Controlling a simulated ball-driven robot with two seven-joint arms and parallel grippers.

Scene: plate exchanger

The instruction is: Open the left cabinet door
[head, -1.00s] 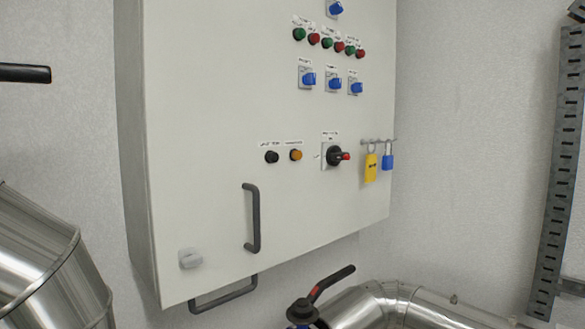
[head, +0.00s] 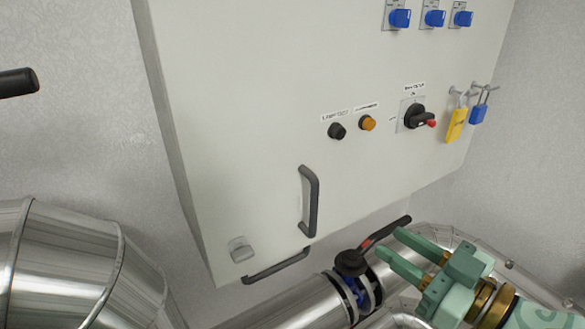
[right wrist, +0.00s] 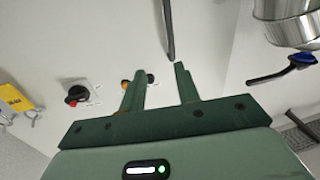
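The cabinet door (head: 265,120) is a pale panel that looks closed, with a dark vertical bar handle (head: 313,202) low on its face. My right gripper (head: 389,243) is at the lower right of the head view, to the right of the handle and lower in the picture. Its two green fingers are apart with nothing between them. In the right wrist view the right gripper (right wrist: 160,68) is open, and the handle (right wrist: 168,30) shows just beyond the fingertips, not held. My left gripper is not in view.
A black valve lever (head: 385,232) sits on a pipe beside the right gripper. A second dark bar (head: 276,266) is under the cabinet. A yellow padlock (head: 456,124) and a blue padlock (head: 478,113) hang at right. A large metal pipe (head: 75,265) fills the lower left.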

